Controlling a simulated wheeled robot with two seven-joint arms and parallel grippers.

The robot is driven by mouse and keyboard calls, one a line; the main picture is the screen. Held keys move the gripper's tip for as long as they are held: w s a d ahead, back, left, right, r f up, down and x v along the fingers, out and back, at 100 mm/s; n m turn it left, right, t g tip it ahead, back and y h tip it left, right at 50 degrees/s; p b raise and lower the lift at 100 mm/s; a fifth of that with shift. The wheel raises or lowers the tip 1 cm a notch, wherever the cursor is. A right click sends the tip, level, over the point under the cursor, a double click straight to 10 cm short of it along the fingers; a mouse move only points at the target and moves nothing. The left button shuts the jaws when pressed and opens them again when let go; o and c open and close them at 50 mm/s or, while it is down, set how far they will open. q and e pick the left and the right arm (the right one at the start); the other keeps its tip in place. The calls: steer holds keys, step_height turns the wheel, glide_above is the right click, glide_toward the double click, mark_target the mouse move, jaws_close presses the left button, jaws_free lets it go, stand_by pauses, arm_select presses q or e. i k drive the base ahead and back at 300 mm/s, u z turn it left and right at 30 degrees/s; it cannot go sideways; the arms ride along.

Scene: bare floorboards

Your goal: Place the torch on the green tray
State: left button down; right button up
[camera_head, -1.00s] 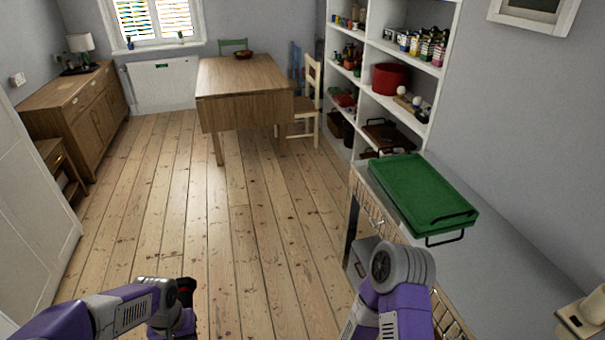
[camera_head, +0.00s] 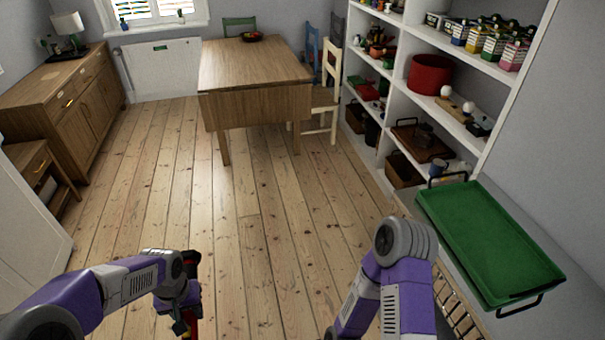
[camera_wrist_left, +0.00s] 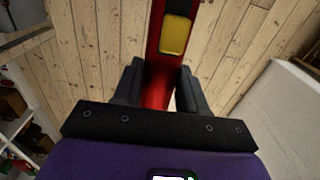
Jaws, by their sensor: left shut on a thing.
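The torch (camera_wrist_left: 160,72) is red with a yellow patch and sits between the two dark fingers of my left gripper (camera_wrist_left: 160,88) in the left wrist view. In the head view my left gripper (camera_head: 184,318) is low at the left of centre, above the floorboards, with a little red of the torch showing beside it. The green tray (camera_head: 490,240) has black wire handles and lies on a counter at the right, well apart from the torch. Its visible surface is empty. My right arm is at the bottom centre; its gripper is out of view.
White shelves (camera_head: 395,95) with pots and bottles stand behind the tray. A wooden table (camera_head: 255,75) with chairs is at the back, and a wooden sideboard (camera_head: 75,110) at the left. The floor (camera_head: 250,230) between them is clear.

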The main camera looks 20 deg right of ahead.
mark_target(482, 236)
steer(key=i, duration=2.05)
steer(key=z, duration=4.05)
steer(key=i, duration=1)
